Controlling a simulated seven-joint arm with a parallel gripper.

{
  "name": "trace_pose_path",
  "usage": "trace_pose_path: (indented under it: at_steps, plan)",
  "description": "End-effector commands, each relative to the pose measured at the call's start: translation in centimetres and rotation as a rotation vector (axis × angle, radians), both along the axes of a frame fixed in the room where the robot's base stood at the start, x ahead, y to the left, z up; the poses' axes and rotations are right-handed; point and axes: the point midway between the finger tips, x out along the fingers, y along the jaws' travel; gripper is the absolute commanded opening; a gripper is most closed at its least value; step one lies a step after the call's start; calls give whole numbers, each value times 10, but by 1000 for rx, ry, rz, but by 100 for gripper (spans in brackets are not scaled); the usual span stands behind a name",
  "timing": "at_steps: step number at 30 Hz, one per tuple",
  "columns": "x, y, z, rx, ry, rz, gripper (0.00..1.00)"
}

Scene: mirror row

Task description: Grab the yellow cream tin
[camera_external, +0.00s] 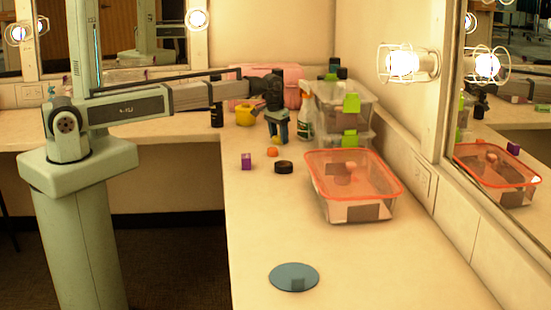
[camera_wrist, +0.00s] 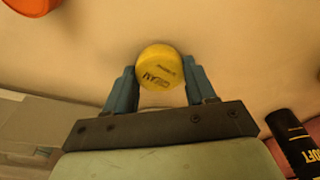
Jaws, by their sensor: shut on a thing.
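The yellow cream tin (camera_wrist: 160,66) is round, with dark lettering on its lid. In the wrist view it sits between the two blue fingers of my gripper (camera_wrist: 159,72), which are shut on it. In the external view my gripper (camera_external: 278,132) points down over the back part of the counter, and a little yellow of the tin shows at its fingertips. The fingers hide most of the tin there. I cannot tell whether the tin touches the counter.
An orange lid (camera_external: 272,152), a black tin (camera_external: 284,167) and a purple box (camera_external: 246,161) stand nearby. A yellow mug-like thing (camera_external: 245,115), a spray bottle (camera_external: 305,122) and clear boxes (camera_external: 340,105) are close behind. An orange-rimmed container (camera_external: 357,214) stands right. A blue disc (camera_external: 294,277) lies in front.

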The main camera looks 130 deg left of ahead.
Motion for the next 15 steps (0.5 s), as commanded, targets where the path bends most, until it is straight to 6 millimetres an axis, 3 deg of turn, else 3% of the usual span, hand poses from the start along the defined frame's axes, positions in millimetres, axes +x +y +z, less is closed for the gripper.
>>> trace_pose_path:
  at_steps: [5,15]
  plan:
    - [0,0,0,0,0,0,24]
    - [0,0,6,1,0,0,24]
